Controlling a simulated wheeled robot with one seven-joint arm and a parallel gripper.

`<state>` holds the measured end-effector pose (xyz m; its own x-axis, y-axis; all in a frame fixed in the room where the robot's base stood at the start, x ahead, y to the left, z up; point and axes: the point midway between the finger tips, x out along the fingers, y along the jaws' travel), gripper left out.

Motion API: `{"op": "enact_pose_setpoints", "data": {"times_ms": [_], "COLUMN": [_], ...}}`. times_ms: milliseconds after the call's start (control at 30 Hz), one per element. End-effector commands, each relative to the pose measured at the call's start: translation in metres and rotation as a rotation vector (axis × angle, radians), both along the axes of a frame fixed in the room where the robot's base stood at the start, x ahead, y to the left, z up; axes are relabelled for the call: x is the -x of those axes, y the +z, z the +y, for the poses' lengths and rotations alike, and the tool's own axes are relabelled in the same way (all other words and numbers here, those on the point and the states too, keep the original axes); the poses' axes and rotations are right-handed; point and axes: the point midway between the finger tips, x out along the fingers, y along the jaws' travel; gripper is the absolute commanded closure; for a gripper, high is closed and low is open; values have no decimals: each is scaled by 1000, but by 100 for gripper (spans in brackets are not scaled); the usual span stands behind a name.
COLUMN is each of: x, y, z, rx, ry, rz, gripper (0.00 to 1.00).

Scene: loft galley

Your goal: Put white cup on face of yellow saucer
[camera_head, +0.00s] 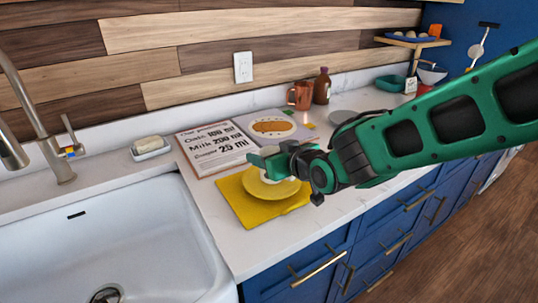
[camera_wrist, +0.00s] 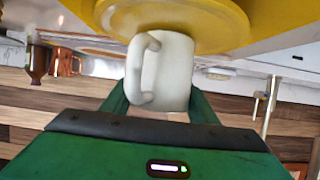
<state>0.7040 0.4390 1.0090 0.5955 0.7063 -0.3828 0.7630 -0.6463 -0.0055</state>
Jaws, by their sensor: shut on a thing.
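The white cup (camera_wrist: 172,72) is between the green fingers of my gripper (camera_wrist: 160,105) in the wrist view, its handle toward the left. My gripper is shut on it. The yellow saucer (camera_wrist: 222,22) lies right beyond the cup in that view, and the cup overlaps its face; I cannot tell whether they touch. In the head view the saucer (camera_head: 270,190) rests on a yellow square mat (camera_head: 258,214) on the counter. My gripper (camera_head: 266,160) is over the saucer's far part there and mostly hides the cup.
A white sink (camera_head: 110,240) with a tap is at left, and a soap dish (camera_head: 150,147) behind it. A price board (camera_head: 213,147) and a picture card (camera_head: 272,127) lie behind the mat. A copper mug (camera_head: 300,96), a brown bottle (camera_head: 322,86) and a grey plate (camera_head: 352,117) stand farther right.

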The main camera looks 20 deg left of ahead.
Motion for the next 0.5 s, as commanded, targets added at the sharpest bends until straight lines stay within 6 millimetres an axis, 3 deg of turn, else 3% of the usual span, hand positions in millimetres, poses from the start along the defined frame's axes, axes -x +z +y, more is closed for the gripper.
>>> {"op": "enact_pose_setpoints", "data": {"times_ms": [133, 167, 200, 500], "x": [0, 0, 0, 0], "y": [-2, -2, -2, -1], "z": [0, 0, 0, 0], "rx": [0, 1, 1, 0], "ry": [0, 0, 0, 0], "rz": [0, 1, 1, 0], "gripper": [74, 39, 30, 28]}}
